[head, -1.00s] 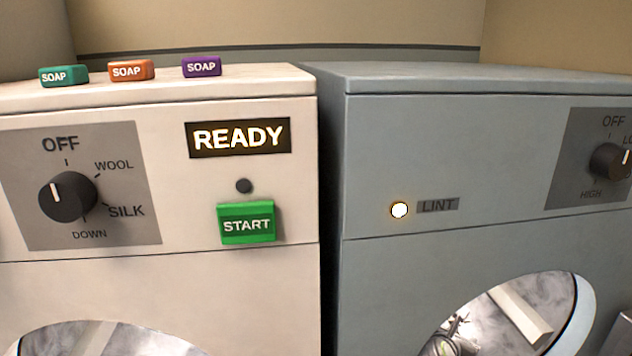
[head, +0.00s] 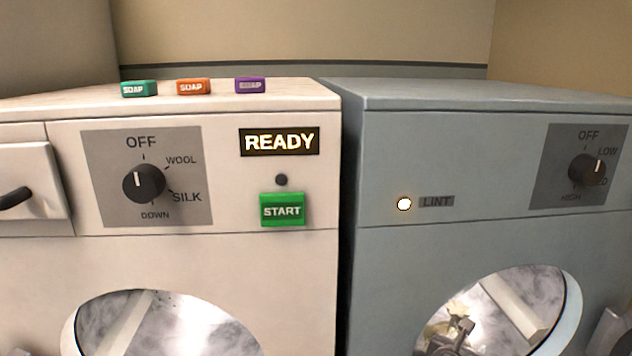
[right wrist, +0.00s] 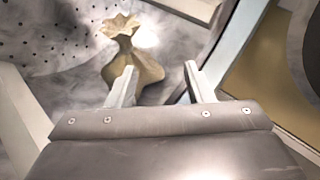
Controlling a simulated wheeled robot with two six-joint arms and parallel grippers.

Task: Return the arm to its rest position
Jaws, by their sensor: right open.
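My right gripper (head: 458,335) shows at the bottom of the head view, small and partly cut off, within the round opening of the grey-blue machine (head: 385,270). In the right wrist view its two fingers (right wrist: 158,88) are apart with nothing between them. A tan tied pouch (right wrist: 135,55) lies just beyond the fingers, on the drum side. A tan patch beside the gripper in the head view looks like the same pouch (head: 434,331). My left gripper is in neither view now.
The opening's pale rim (right wrist: 232,50) runs close to the right of the fingers. A perforated drum wall (right wrist: 50,35) is behind. A white machine (head: 300,290) stands left, with READY display (head: 279,141), green START button (head: 282,209) and several controls. Three soap blocks (head: 193,86) sit on top.

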